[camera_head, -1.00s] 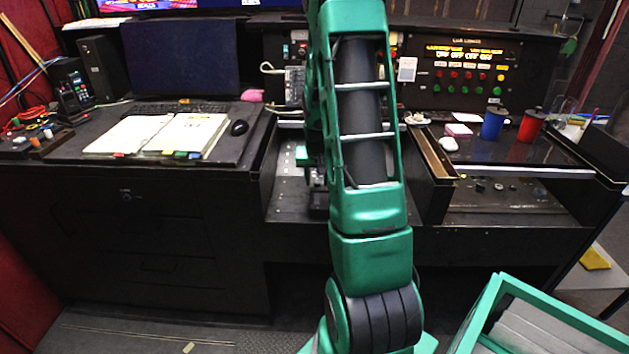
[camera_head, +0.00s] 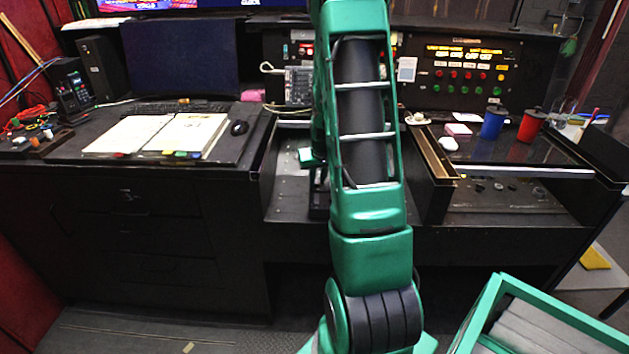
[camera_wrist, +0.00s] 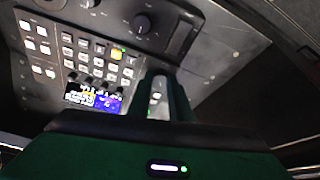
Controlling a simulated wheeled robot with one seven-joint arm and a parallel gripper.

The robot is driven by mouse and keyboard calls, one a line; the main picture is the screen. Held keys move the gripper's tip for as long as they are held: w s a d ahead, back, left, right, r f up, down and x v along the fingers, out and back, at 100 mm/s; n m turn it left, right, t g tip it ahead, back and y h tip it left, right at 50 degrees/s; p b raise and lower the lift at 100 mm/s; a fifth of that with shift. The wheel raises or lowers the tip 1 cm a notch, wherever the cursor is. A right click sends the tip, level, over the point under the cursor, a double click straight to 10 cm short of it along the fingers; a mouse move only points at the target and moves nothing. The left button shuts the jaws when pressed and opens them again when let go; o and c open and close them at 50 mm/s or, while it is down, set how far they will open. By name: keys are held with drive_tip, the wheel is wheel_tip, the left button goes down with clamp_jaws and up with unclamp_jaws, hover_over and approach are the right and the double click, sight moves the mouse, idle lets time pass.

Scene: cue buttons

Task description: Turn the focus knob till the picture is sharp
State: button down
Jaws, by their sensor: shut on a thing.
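In the wrist view my gripper (camera_wrist: 165,82) reaches up to a tilted grey control panel (camera_wrist: 225,35). It is shut on what appears to be the focus knob, which is mostly hidden by the fingers.
Several lit buttons (camera_wrist: 100,66) cover the panel left of the fingers. In the head view an open book (camera_head: 185,132) and a mouse (camera_head: 239,128) lie on the left desk. Blue (camera_head: 493,124) and red (camera_head: 531,124) cups stand at right. A green-framed bin (camera_head: 490,300) is at lower right.

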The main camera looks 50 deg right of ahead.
drive_tip(key=shift+a, duration=0.1)
drive_tip(key=c, duration=1.6)
unclamp_jaws()
drive_tip(key=shift+v, duration=5.35)
